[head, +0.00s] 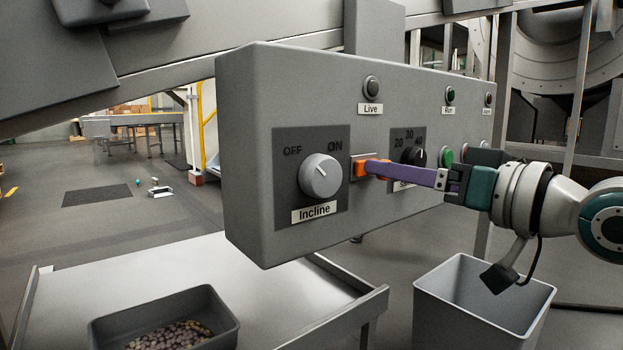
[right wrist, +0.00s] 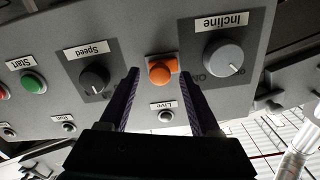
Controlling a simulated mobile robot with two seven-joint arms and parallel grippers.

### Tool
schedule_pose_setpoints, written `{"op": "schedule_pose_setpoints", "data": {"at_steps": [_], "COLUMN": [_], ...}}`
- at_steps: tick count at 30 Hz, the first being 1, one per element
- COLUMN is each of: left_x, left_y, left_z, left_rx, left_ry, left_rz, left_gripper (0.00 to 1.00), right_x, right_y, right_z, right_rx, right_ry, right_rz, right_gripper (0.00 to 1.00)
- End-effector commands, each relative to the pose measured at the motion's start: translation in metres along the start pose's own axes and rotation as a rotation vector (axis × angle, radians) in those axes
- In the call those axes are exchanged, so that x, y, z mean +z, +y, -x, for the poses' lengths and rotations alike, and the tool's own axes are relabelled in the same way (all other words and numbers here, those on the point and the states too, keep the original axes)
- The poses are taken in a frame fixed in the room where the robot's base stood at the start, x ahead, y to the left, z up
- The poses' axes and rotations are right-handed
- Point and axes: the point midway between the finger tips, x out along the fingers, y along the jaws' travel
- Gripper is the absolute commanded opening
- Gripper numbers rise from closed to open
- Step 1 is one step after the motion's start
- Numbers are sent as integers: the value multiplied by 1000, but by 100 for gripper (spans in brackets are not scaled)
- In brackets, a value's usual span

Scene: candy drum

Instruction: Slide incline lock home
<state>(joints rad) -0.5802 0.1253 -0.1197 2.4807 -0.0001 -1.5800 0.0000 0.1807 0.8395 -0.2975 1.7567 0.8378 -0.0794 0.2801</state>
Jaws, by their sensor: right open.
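The incline lock is a small orange slider (head: 360,168) on a plate on the grey control box, just right of the Incline knob (head: 320,177). It also shows in the right wrist view as an orange knob (right wrist: 161,72). The Incline knob's mark points toward OFF. My right gripper (head: 372,168) is at the slider, its purple fingers reaching in from the right. In the right wrist view its open fingers stand on either side of the orange knob, with gaps visible; contact is unclear. My left gripper is not in view.
The Speed dial (head: 413,156) and a green button (head: 446,157) are close to my right gripper. The Live lamp (head: 371,88) is above. A grey bin (head: 480,310) and a table with a dark tray of candies (head: 226,306) stand below the box.

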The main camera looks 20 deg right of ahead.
Motion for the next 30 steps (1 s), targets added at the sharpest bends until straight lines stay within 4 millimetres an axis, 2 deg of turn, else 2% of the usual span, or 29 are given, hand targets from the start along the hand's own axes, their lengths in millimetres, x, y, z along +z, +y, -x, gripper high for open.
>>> {"op": "schedule_pose_setpoints", "data": {"at_steps": [8,25,30], "left_x": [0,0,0], "left_y": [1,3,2], "left_z": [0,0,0], "left_rx": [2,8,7], "left_ry": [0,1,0], "left_rz": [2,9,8], "left_gripper": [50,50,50], "right_x": [0,0,0], "right_y": [0,0,0], "right_z": [-1,-1,-1], "right_rx": [0,0,0], "right_ry": [0,0,0], "right_rz": [0,0,0], "right_gripper": [64,1,0]}}
